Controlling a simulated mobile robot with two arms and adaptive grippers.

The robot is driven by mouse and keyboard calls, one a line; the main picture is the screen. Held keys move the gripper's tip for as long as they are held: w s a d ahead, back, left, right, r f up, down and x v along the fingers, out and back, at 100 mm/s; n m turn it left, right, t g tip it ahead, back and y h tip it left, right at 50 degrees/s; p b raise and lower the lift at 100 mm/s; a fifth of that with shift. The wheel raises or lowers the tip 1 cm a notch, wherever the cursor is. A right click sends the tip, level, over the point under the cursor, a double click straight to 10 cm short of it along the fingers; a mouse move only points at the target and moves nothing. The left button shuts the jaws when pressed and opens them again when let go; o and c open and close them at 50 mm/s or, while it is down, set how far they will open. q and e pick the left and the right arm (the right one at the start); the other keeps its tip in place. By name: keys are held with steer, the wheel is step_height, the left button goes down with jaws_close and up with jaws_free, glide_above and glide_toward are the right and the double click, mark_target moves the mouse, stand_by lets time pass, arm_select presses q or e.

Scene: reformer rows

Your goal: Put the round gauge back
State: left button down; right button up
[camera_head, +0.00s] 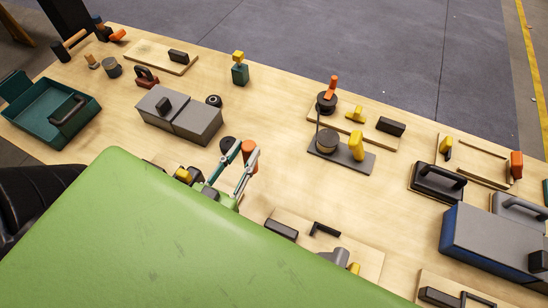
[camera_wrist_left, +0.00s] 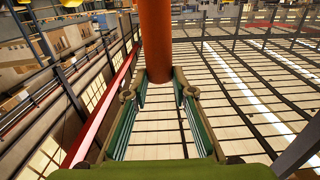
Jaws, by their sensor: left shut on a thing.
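My left gripper (camera_head: 245,157) is over the near middle of the wooden table, beyond the green panel. It is shut on an orange cylinder (camera_head: 249,147). In the left wrist view, the orange cylinder (camera_wrist_left: 155,40) runs up between the two green-sided fingers (camera_wrist_left: 160,85). A dark round piece (camera_head: 228,144) shows just left of the fingertips; I cannot tell whether it is joined to the cylinder. I cannot tell for certain which thing is the round gauge. A dark round piece with an orange handle (camera_head: 326,102) stands on a wooden board at the back. My right gripper is not in view.
A grey plate (camera_head: 345,160) with a brass coil and yellow handle stands right of my gripper. Grey boxes (camera_head: 185,118) and a green tray (camera_head: 50,112) are to the left. A blue-grey box (camera_head: 490,235) is at the right. Bare table lies around (camera_head: 265,100).

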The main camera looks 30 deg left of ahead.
arm_select(q)
steer(key=w+d+f+b, duration=0.3)
steer(key=w+f+b, duration=0.4)
steer(key=f+b, duration=0.3)
steer(key=shift+w+b, duration=0.3)
steer(key=shift+b, duration=0.1)
steer(key=shift+f, duration=0.1)
steer(key=shift+f, duration=0.1)
